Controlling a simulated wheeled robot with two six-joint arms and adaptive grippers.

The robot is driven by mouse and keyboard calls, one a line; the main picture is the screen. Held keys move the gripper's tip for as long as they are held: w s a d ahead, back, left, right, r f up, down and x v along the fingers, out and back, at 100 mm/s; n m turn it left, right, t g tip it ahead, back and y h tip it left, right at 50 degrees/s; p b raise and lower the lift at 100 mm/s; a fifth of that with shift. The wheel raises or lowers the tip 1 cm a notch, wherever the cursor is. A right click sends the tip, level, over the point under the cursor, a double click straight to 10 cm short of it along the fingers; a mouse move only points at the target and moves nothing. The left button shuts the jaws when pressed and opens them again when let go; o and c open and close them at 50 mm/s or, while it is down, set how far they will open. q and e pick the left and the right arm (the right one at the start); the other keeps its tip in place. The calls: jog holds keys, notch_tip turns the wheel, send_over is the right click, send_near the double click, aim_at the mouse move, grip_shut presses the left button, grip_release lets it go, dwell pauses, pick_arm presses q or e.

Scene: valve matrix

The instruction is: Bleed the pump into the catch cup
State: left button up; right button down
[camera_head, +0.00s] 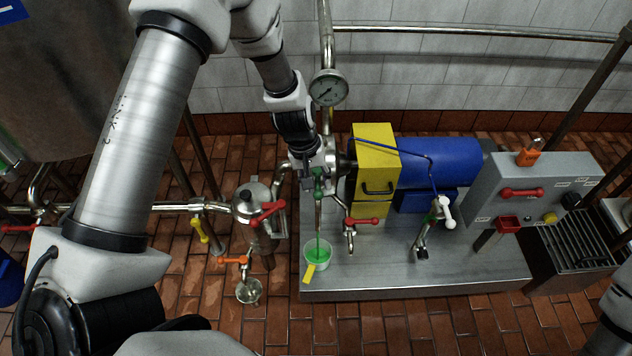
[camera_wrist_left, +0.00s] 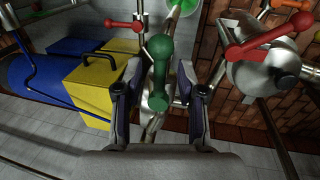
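The catch cup (camera_head: 319,258) is a pale cup with a yellow tag, at the front left of the pump's steel base. Green liquid is in it, and a thin green stream runs down into it from the pipe above. The pump has a yellow guard (camera_head: 375,150) and a blue motor (camera_head: 437,162). A green valve handle (camera_head: 318,181) sits above the cup; it also shows in the left wrist view (camera_wrist_left: 160,75). My left gripper (camera_wrist_left: 159,78) is open, with one finger on each side of the green handle; contact is not clear. My right gripper is out of view.
Red handles (camera_head: 267,214) (camera_head: 361,222) flank the cup's pipe. A grey control box (camera_head: 530,190) is at right. The steel base (camera_head: 430,275) is clear in front.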

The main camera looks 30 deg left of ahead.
pick_arm(q)
grip_shut()
jog(key=shift+a+m, duration=0.1)
jog(key=shift+m, duration=0.2)
jog(key=w+a+m+g+p, duration=0.2)
jog(key=a+m, duration=0.4)
jog(key=m, duration=1.1)
jog(key=shift+w+a+m+g+y+p, duration=0.15)
jog(key=shift+a+m+g+y+p, duration=0.15)
jog(key=shift+g+p, duration=0.2)
grip_release()
